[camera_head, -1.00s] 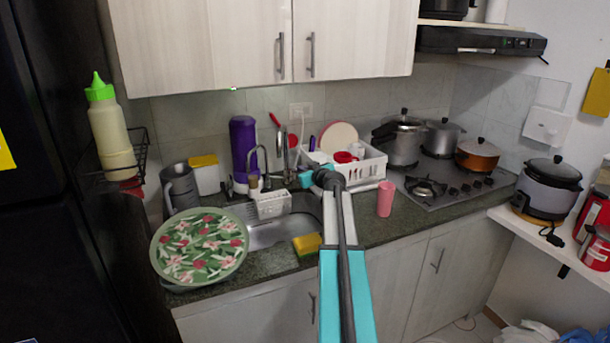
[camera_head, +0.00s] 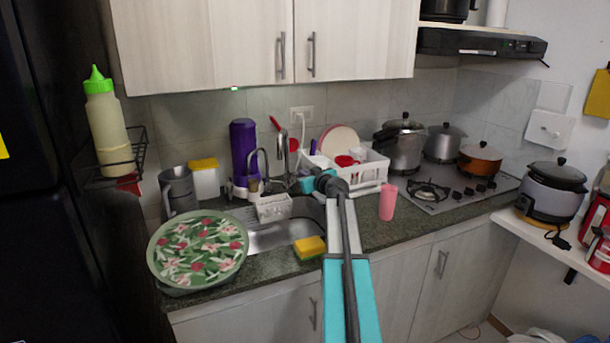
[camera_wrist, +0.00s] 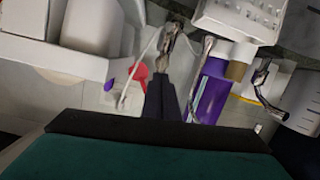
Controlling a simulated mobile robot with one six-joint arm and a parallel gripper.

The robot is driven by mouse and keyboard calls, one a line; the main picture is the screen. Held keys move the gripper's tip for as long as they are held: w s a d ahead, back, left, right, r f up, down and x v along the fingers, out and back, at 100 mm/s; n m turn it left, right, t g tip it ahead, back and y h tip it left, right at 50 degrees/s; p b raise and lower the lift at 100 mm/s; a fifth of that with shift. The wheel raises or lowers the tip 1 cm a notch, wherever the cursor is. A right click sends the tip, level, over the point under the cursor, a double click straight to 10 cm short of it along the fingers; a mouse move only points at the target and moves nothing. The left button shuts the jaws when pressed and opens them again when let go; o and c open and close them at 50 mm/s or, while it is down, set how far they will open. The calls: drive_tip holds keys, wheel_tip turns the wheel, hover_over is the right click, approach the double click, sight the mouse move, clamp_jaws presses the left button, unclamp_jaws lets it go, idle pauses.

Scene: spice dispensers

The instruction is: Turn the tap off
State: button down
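The chrome tap (camera_head: 283,152) stands behind the sink (camera_head: 275,236), with a curved spout (camera_head: 263,156) to its left. My gripper (camera_head: 296,184) is beside the tap, low behind the sink; its fingers are too small to make out in the head view. In the wrist view, my gripper's dark fingers (camera_wrist: 161,78) lie close together with no clear gap. A metal tap part (camera_wrist: 168,42) shows just beyond their tips; I cannot tell if they touch. The curved spout also shows at the right of the wrist view (camera_wrist: 266,88).
A white dish rack (camera_head: 368,170) is right of the tap. A purple bottle (camera_head: 243,150) stands behind at the left. A white caddy (camera_head: 273,208), a yellow sponge (camera_head: 310,248), a floral tray (camera_head: 198,250) and a pink cup (camera_head: 388,200) are around the sink.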

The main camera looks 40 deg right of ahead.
drive_tip(key=s+a+r+b, duration=0.1)
drive_tip(key=s+a+r, duration=0.2)
drive_tip(key=s+r, duration=0.3)
drive_tip(key=s, duration=0.3)
drive_tip(key=shift+s+b, duration=0.15)
drive_tip(key=shift+b, duration=0.2)
idle(0.3)
drive_tip(key=shift+a+r, duration=0.15)
drive_tip(key=shift+r, duration=0.1)
